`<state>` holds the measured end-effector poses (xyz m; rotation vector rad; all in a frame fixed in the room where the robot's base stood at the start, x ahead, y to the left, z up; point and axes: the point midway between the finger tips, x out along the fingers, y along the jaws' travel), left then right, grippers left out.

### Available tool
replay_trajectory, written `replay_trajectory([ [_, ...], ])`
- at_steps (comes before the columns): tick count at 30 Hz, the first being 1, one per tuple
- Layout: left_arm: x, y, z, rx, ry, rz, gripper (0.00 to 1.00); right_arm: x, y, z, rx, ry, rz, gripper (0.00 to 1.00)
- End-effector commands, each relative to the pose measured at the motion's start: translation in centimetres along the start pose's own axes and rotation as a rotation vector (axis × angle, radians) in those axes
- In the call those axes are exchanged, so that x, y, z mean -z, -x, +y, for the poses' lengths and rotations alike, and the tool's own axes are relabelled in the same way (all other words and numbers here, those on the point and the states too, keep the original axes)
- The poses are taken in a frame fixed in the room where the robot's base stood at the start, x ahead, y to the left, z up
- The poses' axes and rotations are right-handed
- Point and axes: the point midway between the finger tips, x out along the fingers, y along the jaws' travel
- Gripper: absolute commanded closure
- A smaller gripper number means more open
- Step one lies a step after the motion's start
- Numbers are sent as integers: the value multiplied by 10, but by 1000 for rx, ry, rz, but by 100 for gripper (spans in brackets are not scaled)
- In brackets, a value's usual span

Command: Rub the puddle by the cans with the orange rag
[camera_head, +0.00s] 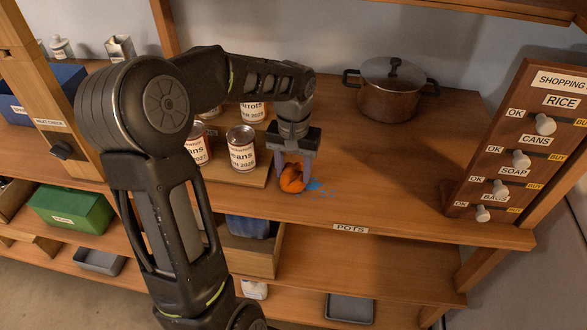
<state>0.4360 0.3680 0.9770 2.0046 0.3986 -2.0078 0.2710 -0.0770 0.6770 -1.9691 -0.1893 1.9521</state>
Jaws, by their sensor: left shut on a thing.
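The orange rag (291,179) is a bunched lump at the fingertips of my left gripper (292,167), which is shut on it and points down at the shelf. The rag is at the shelf surface; whether it presses on it I cannot tell. A blue puddle (318,188) shows just right of the rag, with part of it possibly hidden under the rag. Labelled cans stand left of the gripper: one in front (242,149), one beside it (198,143) partly behind my arm, and one behind (253,112). My right gripper is not in view.
A lidded brown pot (390,89) stands at the back right. A wooden shopping board (523,145) with knobs stands at the right end. The cans are on a raised wooden board (250,178). The shelf (400,185) is clear right of the puddle.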

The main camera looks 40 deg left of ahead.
Motion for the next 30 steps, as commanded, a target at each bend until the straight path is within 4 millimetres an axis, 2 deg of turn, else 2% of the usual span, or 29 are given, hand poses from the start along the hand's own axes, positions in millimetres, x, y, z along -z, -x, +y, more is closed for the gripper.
replay_trajectory([
  [8, 0, -2, 2, 0, -1, 0, 92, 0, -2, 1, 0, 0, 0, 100],
  [21, 4, 0, 34, 0, -1, 0, 92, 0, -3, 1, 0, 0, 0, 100],
  [30, 4, 0, 36, 0, 0, 0, 92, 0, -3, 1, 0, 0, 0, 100],
])
